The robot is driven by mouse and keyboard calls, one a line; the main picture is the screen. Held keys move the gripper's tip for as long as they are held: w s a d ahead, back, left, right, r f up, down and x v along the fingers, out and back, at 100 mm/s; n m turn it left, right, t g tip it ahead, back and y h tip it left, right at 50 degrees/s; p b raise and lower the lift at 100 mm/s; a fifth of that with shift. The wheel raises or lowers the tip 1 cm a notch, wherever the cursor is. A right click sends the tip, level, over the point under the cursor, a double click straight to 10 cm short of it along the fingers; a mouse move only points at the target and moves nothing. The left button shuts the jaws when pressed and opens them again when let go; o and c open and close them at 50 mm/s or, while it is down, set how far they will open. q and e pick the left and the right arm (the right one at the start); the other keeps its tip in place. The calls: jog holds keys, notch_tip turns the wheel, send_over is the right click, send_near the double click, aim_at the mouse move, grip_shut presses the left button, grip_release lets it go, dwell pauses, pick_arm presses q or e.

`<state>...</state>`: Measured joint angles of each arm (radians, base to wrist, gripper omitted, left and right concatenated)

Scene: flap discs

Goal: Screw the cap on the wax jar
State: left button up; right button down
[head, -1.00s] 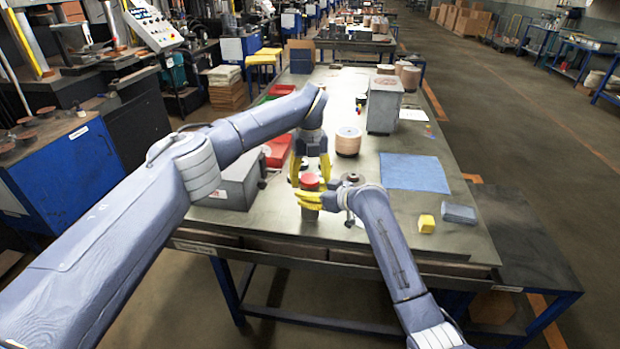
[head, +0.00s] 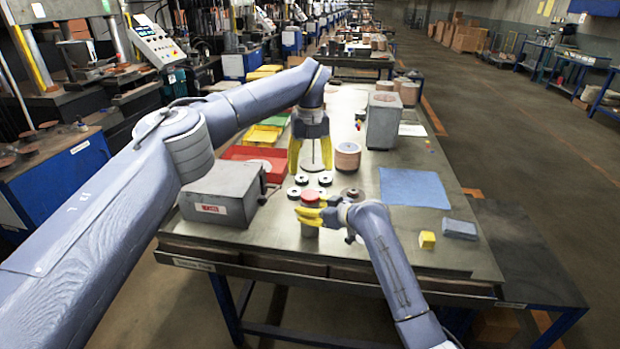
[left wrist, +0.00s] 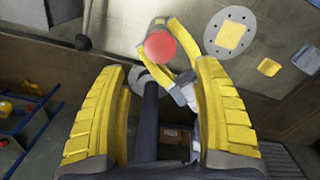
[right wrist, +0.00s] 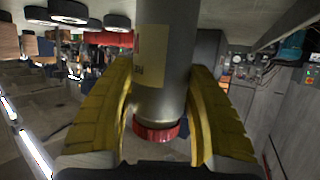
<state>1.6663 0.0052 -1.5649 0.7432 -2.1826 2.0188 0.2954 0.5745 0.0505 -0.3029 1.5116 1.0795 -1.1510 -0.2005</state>
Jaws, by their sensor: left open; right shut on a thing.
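The wax jar (head: 309,229) is a grey cylinder near the front of the table, with the red cap (head: 311,196) on its top. My right gripper (head: 310,214) is shut around the jar just below the cap. In the right wrist view the jar (right wrist: 160,75) fills the space between the yellow fingers, with the red cap (right wrist: 156,132) at its end. How tightly the cap sits cannot be told. My left gripper (head: 311,168) is open and empty, behind and above the jar. In the left wrist view the cap (left wrist: 160,46) lies beyond its spread fingers.
Several small flap discs (head: 301,179) lie just behind the jar. A grey box (head: 219,195) stands to the left, a disc stack (head: 347,157) behind. A blue mat (head: 413,188), a yellow block (head: 427,240) and a grey-blue block (head: 459,229) lie to the right.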

pick_arm(q)
jog(key=shift+r, duration=1.05)
pick_arm(e)
jog(key=c, duration=0.5)
grip_release()
jog(key=v, duration=1.2)
